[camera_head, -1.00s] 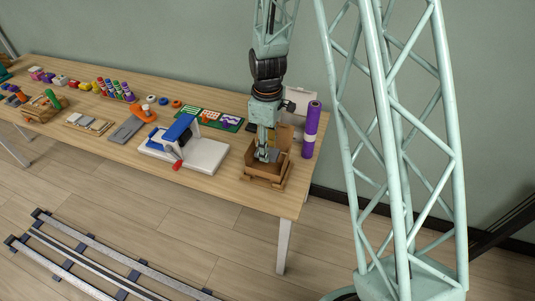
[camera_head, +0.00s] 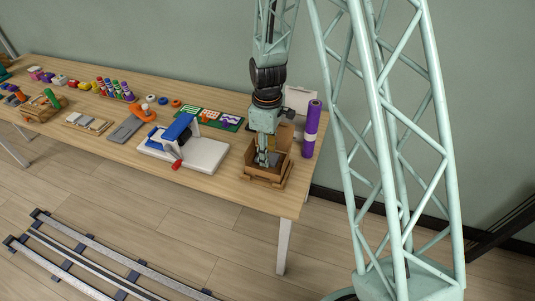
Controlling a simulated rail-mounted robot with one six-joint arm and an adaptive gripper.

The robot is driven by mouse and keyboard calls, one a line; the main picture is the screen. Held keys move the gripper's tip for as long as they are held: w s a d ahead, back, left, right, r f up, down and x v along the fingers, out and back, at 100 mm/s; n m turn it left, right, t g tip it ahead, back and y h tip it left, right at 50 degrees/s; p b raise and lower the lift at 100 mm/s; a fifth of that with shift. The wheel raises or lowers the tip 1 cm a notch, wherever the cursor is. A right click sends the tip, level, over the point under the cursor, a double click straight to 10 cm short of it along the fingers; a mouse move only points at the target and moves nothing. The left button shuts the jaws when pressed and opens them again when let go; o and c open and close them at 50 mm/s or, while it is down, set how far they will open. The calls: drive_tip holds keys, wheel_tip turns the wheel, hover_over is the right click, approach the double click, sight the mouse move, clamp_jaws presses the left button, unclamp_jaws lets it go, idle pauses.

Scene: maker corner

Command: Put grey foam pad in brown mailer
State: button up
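The brown mailer (camera_head: 266,181) is an open cardboard box near the right end of the table, with its lid flap raised at the back. My gripper (camera_head: 267,158) points down into the mailer's opening. A small dark grey piece, which looks like the grey foam pad (camera_head: 273,160), shows at the fingertips inside the box. The fingers are small and partly hidden by the box walls, so I cannot tell whether they grip the pad or are apart from it.
A purple roll (camera_head: 311,130) stands upright right of the mailer. A white-based press with a blue arm and red knob (camera_head: 177,165) stands to the left. A green mat (camera_head: 222,121) lies behind. The table's front edge is close to the mailer.

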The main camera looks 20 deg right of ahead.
drive_tip(key=shift+f, duration=0.3)
drive_tip(key=o, duration=0.6)
drive_tip(key=shift+o, duration=0.2)
drive_tip(key=shift+r, duration=0.25)
drive_tip(key=shift+r+p, duration=0.35)
drive_tip(key=shift+r, duration=0.3)
wheel_tip(320, 180, up, 12)
drive_tip(key=p, duration=0.1)
drive_tip(key=shift+f, duration=0.25)
idle(0.5)
